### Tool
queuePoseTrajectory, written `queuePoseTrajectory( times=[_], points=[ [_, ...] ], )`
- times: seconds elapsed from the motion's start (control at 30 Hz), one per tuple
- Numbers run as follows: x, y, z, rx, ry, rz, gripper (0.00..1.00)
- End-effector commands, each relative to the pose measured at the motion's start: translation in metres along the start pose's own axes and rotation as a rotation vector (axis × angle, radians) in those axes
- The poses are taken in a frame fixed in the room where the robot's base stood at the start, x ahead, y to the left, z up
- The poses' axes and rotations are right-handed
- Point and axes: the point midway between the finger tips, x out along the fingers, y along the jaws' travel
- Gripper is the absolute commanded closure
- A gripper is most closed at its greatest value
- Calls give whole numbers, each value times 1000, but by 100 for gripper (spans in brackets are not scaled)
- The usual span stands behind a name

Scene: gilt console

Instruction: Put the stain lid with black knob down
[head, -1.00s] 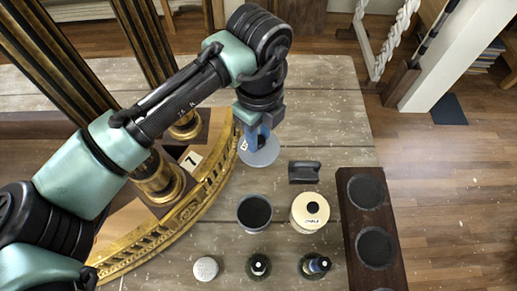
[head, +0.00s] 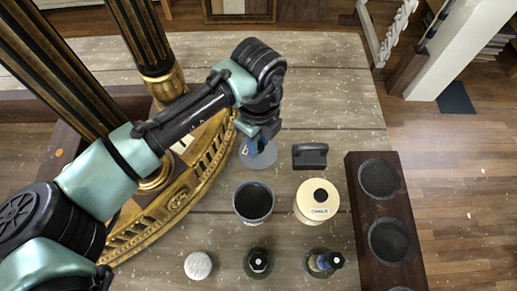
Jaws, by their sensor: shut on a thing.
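My gripper (head: 259,142) points down and is shut on the grey-blue lid (head: 262,161), a flat round disc. The fingers hide its knob. The lid is held level over the table, just beyond an open grey-blue can (head: 254,216) with a dark inside. The lid is not over the can's mouth. The height of the lid above the table is hard to tell.
A cream can (head: 309,212) with a black knob on top and a label stands right of the open can. A black block (head: 310,156) lies behind it. Two dark bottles (head: 257,263) (head: 323,263) and a white round thing (head: 198,265) stand in front. A dark wooden rack (head: 357,200) is at right, gilt console (head: 190,190) at left.

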Motion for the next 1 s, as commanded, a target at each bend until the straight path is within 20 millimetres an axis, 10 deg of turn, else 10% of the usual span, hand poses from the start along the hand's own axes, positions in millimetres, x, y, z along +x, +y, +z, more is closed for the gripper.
queuePoseTrajectory(
  times=[0.73,0.77,0.9,1.0],
  points=[
    [46,0,-1,0,1,-1,100],
    [45,0,0,1,1,-1,63],
    [45,0,0,1,0,-1,38],
    [45,0,0,0,0,-1,38]
  ],
)
